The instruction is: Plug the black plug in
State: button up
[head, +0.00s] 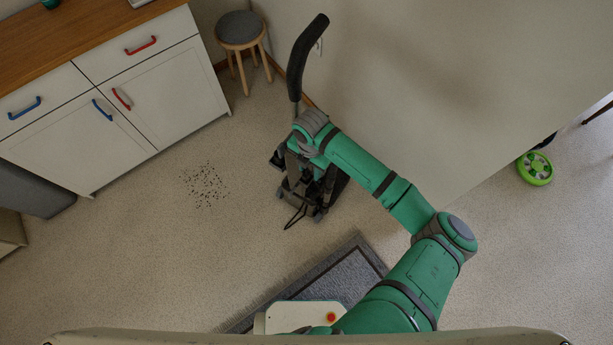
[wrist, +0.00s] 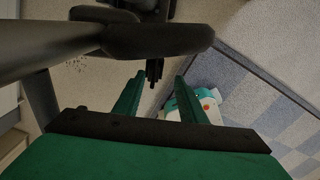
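My gripper (wrist: 159,76) shows in the wrist view with its two green fingers apart. A small dark piece with thin prong-like ends (wrist: 154,72) shows between the fingertips; it may be the black plug, but I cannot tell whether it lies between them or beyond. Neither finger clearly touches it. It hangs below the dark body of an upright vacuum cleaner (wrist: 155,38). In the head view the vacuum cleaner's black handle (head: 302,55) rises beside the wall, and my arm covers part of its body. I cannot make out a wall socket in either view.
A white cabinet (head: 150,85) with red and blue handles stands at left. A round stool (head: 240,28) stands behind the vacuum. Dark specks (head: 205,185) lie on open floor. A grey mat (head: 345,275) lies in front. A green wheel-like object (head: 535,168) is far right.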

aim_at(307, 173)
jog(key=f, duration=0.2)
jog(key=a+f, duration=0.1)
jog(key=f, duration=0.1)
jog(key=shift+w+a, duration=0.1)
jog(key=shift+f, duration=0.5)
jog(key=shift+w, duration=0.1)
jog(key=shift+c, duration=0.7)
grip_shut()
jog(key=shift+r, duration=0.1)
